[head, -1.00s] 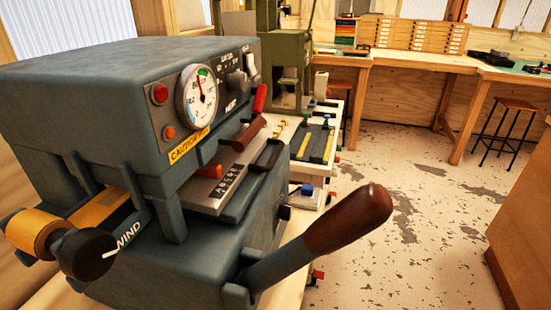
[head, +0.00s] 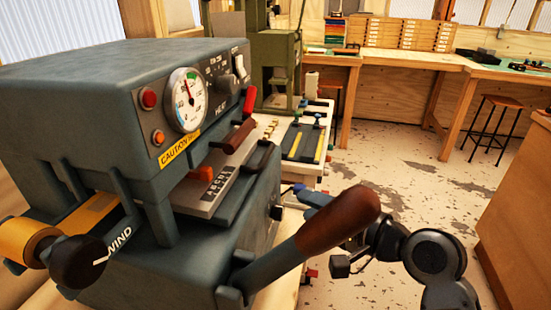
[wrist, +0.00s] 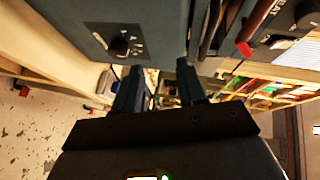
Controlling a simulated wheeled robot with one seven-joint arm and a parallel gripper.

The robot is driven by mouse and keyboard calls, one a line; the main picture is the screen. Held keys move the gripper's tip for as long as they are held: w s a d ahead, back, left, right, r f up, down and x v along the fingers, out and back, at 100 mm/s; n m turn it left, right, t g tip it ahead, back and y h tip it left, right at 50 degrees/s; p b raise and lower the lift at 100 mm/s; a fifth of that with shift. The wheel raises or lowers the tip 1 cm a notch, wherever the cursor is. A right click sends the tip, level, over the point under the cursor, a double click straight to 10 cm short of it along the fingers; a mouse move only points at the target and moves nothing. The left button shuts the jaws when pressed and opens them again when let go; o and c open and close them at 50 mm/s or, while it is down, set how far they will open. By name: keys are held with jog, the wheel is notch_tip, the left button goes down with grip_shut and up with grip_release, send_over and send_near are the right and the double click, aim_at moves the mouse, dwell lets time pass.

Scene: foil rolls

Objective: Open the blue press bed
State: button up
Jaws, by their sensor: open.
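The blue-grey press (head: 100,90) stands at the left, with a gauge and a caution label. Its bed (head: 205,190) is a metal plate with raised letters, under the upper body; a dark bar handle (head: 262,158) is at its front edge. The large wooden-handled lever (head: 335,220) slants up to the right. My gripper (head: 308,196) is in front of the press, beyond the lever handle, which partly hides it. In the wrist view my gripper (wrist: 158,75) is open, its two fingers apart with nothing held between them. The press front with a small knob (wrist: 122,44) lies ahead.
A red handle (head: 249,99) and a brown handle (head: 238,136) stick out of the press front. A green machine (head: 268,55) and a bench with tools (head: 305,138) stand behind. Open floor (head: 405,185) lies to the right, with a stool (head: 492,125) and a wooden cabinet (head: 520,215).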

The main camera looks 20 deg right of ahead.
jog(key=w+r+y, duration=0.2)
jog(key=w+r, duration=0.2)
jog(key=r, duration=0.3)
jog(key=shift+g, duration=0.4)
jog(key=p+x, duration=0.1)
jog(key=x, duration=0.6)
jog(key=shift+w+a, duration=0.1)
jog(key=shift+w, duration=0.25)
grip_shut()
